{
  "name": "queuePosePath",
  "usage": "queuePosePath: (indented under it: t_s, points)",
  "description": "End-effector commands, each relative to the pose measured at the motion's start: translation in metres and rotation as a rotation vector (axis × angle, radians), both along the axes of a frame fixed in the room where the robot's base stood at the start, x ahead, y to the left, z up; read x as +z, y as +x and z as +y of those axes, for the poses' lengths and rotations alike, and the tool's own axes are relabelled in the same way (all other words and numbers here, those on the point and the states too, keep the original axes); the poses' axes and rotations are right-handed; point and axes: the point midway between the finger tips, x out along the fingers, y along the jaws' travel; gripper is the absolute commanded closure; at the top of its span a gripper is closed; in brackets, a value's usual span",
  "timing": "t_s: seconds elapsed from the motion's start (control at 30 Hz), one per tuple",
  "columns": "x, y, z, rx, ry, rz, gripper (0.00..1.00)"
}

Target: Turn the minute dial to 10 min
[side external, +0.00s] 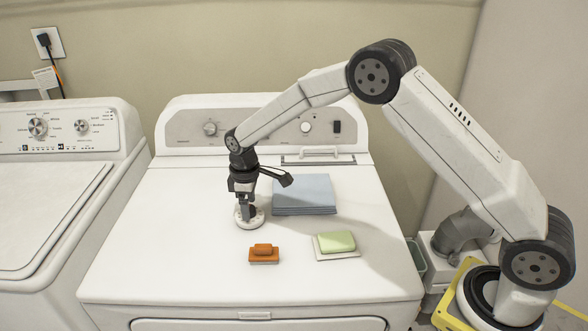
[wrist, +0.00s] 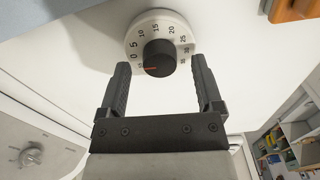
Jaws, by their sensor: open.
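The minute dial (side external: 256,222) is a round white disc lying on the dryer top, under my gripper (side external: 246,208). In the wrist view the dial (wrist: 136,27) shows numbers around its rim and a raised black knob (wrist: 159,52) at its middle. A red pointer mark on the knob points left in the picture, a little below the 0; the small label there is hard to read. My gripper (wrist: 160,66) is open, one finger on each side of the knob, with gaps visible between them. I cannot tell how far down the fingertips reach.
Folded blue towels (side external: 304,192) lie behind and right of the dial. An orange brush (side external: 263,255) and a green sponge (side external: 336,242) on a white tray (side external: 340,256) lie in front. A washer (side external: 50,215) stands left. The dryer top (side external: 170,250) is clear left of the dial.

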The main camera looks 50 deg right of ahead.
Motion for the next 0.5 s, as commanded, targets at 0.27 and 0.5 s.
queuePosePath:
  t_s: [0.27, 0.5]
  points:
    - [-0.0072, 0.0, 0.0, 0.0, 0.0, 0.0, 0.16]
    - [-0.0069, 0.0, 0.0, 0.0, 0.0, 0.0, 0.51]
